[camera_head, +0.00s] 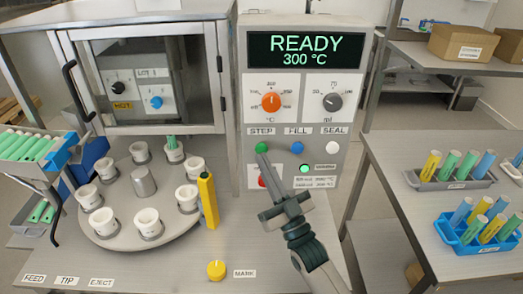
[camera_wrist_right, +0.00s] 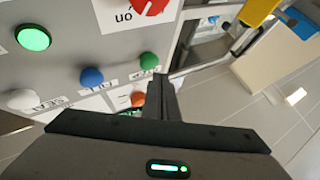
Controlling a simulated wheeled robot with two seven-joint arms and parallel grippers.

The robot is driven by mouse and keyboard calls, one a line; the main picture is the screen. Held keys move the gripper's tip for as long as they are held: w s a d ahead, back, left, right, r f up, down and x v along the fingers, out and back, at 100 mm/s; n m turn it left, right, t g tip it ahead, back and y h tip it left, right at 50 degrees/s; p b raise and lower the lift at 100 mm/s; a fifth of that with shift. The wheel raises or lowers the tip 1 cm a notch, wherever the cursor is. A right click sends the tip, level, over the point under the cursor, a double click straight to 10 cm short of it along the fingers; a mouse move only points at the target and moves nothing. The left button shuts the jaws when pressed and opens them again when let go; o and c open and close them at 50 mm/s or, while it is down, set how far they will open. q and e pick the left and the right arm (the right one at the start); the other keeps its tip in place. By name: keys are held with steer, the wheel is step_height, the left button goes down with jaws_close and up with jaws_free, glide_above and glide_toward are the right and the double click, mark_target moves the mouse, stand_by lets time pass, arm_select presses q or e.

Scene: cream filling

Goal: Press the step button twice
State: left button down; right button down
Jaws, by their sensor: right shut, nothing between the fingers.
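The green button under the STEP label (camera_head: 262,147) is at the left of the button row on the control panel (camera_head: 349,170). The green button also shows in the right wrist view (camera_wrist_right: 149,60). My right gripper (camera_head: 263,162) is shut and empty, with its fingertips just below the green button in the head view. In the right wrist view the closed fingers (camera_wrist_right: 161,85) point at the panel beside the green button. I cannot tell whether they touch it. My left gripper is not in view. The display (camera_head: 306,50) reads READY 300 °C.
A blue FILL button (camera_head: 297,147) and a white SEAL button (camera_head: 332,147) are to the right. A turntable (camera_head: 120,230) with white cups and a yellow upright piece (camera_head: 208,200) stand at left.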

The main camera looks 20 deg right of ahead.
steer(key=shift+w+d, duration=0.25)
steer(key=shift+w, duration=0.7)
stand_by(1.1)
steer(key=shift+s, duration=0.15)
stand_by(0.3)
steer(key=shift+s+a, duration=0.25)
steer(key=shift+s, duration=0.55)
steer(key=shift+s+a+p, duration=0.25)
steer(key=shift+s+p, duration=0.05)
steer(key=shift+s, duration=0.5)
steer(key=shift+s+a+p, duration=0.2)
steer(key=shift+s+p, duration=0.05)
steer(key=shift+s, duration=0.55)
steer(key=shift+s+a+p, duration=0.25)
steer(key=shift+s+p, duration=0.05)
steer(key=shift+s, duration=0.5)
